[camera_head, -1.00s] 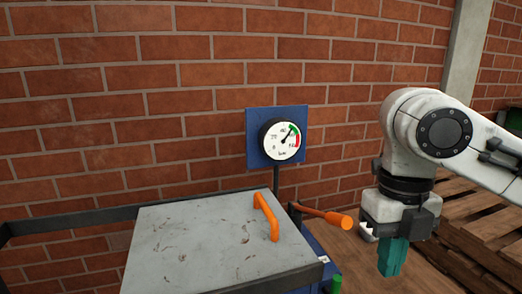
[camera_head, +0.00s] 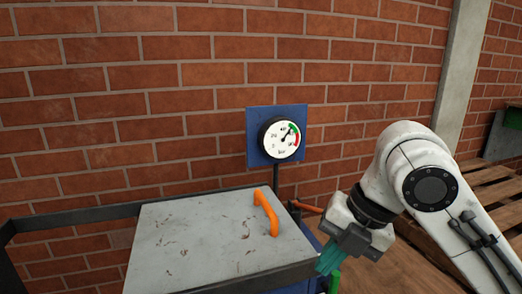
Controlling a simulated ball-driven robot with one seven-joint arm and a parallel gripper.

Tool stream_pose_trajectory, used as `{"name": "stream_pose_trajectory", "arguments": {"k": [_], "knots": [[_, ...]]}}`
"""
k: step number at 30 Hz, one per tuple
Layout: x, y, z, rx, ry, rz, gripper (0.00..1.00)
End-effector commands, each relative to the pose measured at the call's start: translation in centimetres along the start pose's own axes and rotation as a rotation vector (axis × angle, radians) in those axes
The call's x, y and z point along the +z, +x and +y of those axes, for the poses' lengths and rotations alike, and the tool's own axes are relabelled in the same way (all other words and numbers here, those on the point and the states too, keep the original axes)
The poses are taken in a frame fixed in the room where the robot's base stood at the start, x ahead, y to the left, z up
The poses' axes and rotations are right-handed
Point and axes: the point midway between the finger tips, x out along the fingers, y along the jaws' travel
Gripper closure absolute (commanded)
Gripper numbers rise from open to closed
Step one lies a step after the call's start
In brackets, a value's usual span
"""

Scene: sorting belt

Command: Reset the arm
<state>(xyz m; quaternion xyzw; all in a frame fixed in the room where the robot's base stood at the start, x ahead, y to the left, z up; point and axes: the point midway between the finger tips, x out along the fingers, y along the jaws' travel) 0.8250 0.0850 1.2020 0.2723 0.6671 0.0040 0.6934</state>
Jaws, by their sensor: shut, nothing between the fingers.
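My gripper (camera_head: 328,261) has teal fingers and hangs from my white arm at the right of the head view. It points down and to the left, near the right front corner of a grey metal lid with an orange handle (camera_head: 266,212). The fingers are shut and hold nothing. I cannot tell whether they touch the lid's edge.
A green part (camera_head: 334,282) sits below my gripper. Wooden pallets (camera_head: 490,200) lie at the right.

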Motion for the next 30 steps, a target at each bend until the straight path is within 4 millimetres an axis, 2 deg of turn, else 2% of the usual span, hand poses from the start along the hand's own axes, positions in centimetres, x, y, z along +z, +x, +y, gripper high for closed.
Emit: {"name": "stream_pose_trajectory", "arguments": {"k": [1,3,7,11,14,17,23,26,30], "knots": [[-0.3,1.2,0.5,0.055,0.077,0.011,1.0],[-0.3,2.3,0.9,0.125,0.208,0.013,1.0],[-0.3,4.7,0.8,0.232,0.468,0.033,1.0],[-0.5,7.4,-0.3,0.31,0.75,0.063,1.0],[-0.8,9.9,-2.1,0.344,0.979,0.085,1.0],[-1.5,12.6,-4.5,0.358,1.215,0.102,1.0],[-4.3,18.2,-11.4,0.327,1.694,0.086,1.0],[-6.5,20.7,-15.8,0.286,1.929,0.043,1.0],[-10.5,23.4,-22.8,0.212,2.243,-0.077,1.0]]}}
